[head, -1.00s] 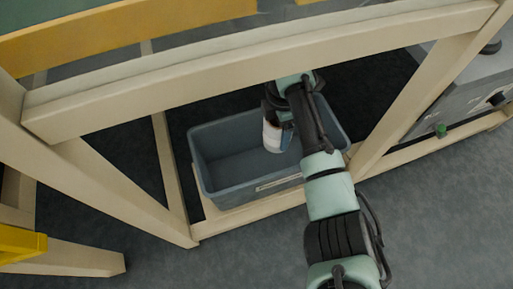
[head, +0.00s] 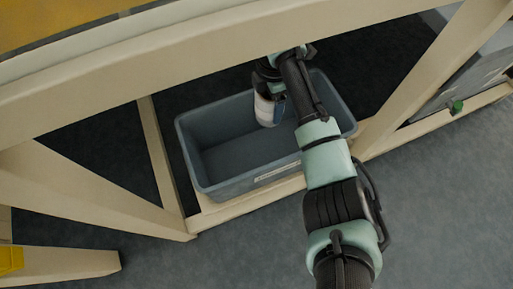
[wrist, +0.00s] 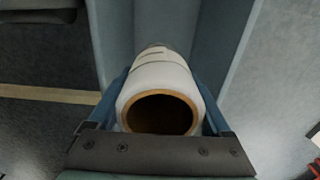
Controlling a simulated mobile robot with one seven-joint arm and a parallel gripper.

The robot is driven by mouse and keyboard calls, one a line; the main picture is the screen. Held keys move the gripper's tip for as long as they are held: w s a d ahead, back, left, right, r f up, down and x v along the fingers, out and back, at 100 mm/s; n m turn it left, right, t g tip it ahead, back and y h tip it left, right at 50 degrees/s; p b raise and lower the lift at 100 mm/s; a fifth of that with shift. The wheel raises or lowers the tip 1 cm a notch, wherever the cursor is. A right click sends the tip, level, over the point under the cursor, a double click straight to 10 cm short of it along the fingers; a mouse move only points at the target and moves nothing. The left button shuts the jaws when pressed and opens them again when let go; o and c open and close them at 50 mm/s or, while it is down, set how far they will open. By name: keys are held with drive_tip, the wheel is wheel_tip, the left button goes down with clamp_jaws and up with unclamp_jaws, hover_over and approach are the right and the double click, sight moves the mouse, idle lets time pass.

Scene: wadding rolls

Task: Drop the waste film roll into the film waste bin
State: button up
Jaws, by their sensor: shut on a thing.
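The waste film roll is a white cylinder (head: 266,110) with a brown hollow core, whose open end faces the camera in the wrist view (wrist: 160,88). My gripper (wrist: 160,125) is shut on it, one blue finger on each side. The film waste bin (head: 250,176) is a grey-blue open tub on the floor, with a pale label on its front wall. In the head view the roll hangs over the bin's opening, toward its back right. The bin's inside looks empty where I can see it. My arm covers part of the bin's right side.
A grey machine (head: 447,98) stands at the right. Open floor (head: 440,210) lies at the lower right.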

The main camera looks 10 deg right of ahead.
drive_tip(key=shift+f, duration=0.4)
drive_tip(key=o, duration=1.3)
drive_tip(key=shift+o, duration=0.2)
drive_tip(key=shift+r, duration=0.1)
wheel_tip(320, 180, up, 7)
drive_tip(key=p, duration=0.2)
drive_tip(key=shift+r, duration=0.2)
